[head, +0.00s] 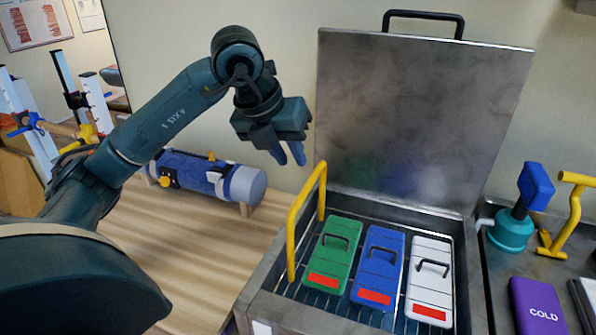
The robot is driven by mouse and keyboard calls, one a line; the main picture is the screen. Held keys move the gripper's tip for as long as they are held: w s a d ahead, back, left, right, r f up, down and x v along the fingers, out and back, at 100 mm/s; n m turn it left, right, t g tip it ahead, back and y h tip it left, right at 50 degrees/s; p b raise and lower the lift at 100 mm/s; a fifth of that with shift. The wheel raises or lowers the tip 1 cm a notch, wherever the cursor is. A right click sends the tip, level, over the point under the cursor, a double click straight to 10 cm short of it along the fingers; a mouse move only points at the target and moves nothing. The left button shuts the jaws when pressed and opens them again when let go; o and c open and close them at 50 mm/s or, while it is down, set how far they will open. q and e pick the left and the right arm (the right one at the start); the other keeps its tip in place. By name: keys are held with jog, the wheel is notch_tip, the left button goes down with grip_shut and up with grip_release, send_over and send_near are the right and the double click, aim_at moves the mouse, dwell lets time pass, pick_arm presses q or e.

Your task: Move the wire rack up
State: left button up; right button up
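The wire rack (342,303) sits low inside an open steel tank (263,290), with thin bars showing around the packs. A yellow handle (307,220) stands upright at the rack's left side. Green (338,250), blue (380,262) and white (429,275) packs, each with a black grip and red label, lie on the rack. My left gripper (289,154) is above and slightly left of the handle, apart from it. Its fingers point down with a narrow gap between them, and it is empty. My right gripper is not in view.
The tank's lid (420,115) stands raised behind it. A wooden bench (190,240) with a blue roller device (208,178) is at left. A counter at right holds a teal and blue tool (512,228), a yellow stand (568,215) and a purple COLD pack (537,307).

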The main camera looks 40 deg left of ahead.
pick_arm(q)
jog(key=v, duration=0.5)
jog(key=shift+s+r, duration=0.1)
jog(key=shift+r, duration=0.2)
